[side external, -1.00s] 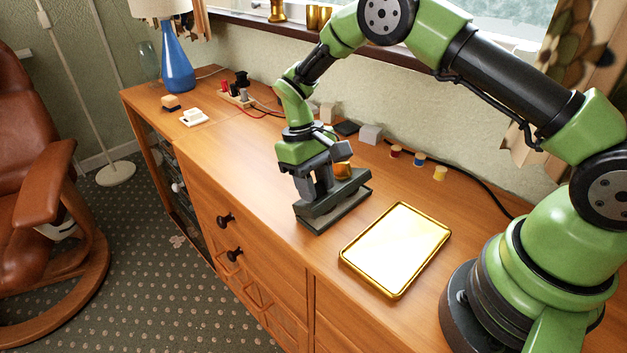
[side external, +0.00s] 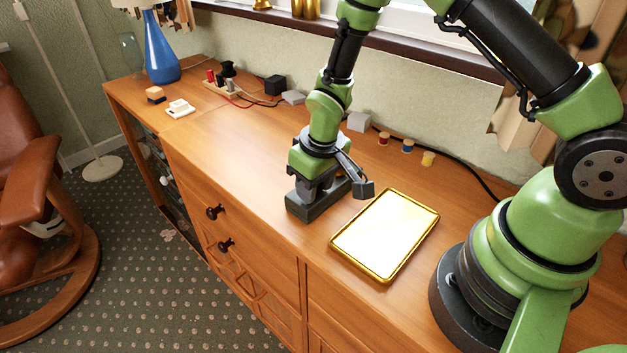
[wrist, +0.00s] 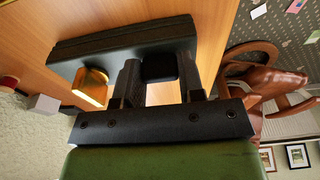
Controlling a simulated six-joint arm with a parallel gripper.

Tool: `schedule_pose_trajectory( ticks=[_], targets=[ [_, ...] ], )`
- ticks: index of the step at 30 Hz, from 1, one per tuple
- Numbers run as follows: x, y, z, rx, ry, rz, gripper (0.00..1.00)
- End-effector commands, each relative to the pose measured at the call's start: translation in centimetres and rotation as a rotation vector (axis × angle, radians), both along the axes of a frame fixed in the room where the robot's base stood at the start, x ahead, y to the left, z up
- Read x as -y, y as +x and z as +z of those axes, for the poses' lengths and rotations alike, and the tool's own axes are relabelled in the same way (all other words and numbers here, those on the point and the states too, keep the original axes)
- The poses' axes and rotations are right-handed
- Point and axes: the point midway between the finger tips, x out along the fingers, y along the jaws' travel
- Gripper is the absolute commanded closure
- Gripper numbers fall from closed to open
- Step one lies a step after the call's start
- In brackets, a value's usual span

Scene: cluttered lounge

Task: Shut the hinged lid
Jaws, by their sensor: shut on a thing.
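A dark grey box (side external: 310,209) stands on the wooden cabinet, left of the gold-rimmed tray. My gripper (side external: 317,184) points down at its top. In the wrist view the box shows as a long dark slab (wrist: 100,48) with a seam along its length. My gripper's fingers (wrist: 160,72) are shut on a small black part at the slab's near side, which looks like part of the box. An amber block (wrist: 92,86) sits beside the fingers, against the slab. How far the lid stands open cannot be told, as my gripper covers much of it.
The gold-rimmed tray (side external: 385,236) lies close to the right. Several thread spools (side external: 407,146) and a grey block (side external: 358,121) stand along the wall, near a black cable. The cabinet top to the left is clear up to a white block (side external: 180,108).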

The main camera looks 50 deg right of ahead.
Motion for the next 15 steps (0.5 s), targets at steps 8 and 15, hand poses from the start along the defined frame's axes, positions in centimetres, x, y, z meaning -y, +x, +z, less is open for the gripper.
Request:
schedule_pose_trajectory(
  ticks=[8,15],
  targets=[
    [0.00,0.07,0.02,0.000,0.000,0.001,0.38],
    [0.01,0.05,0.11,0.000,0.000,0.001,0.38]
  ],
)
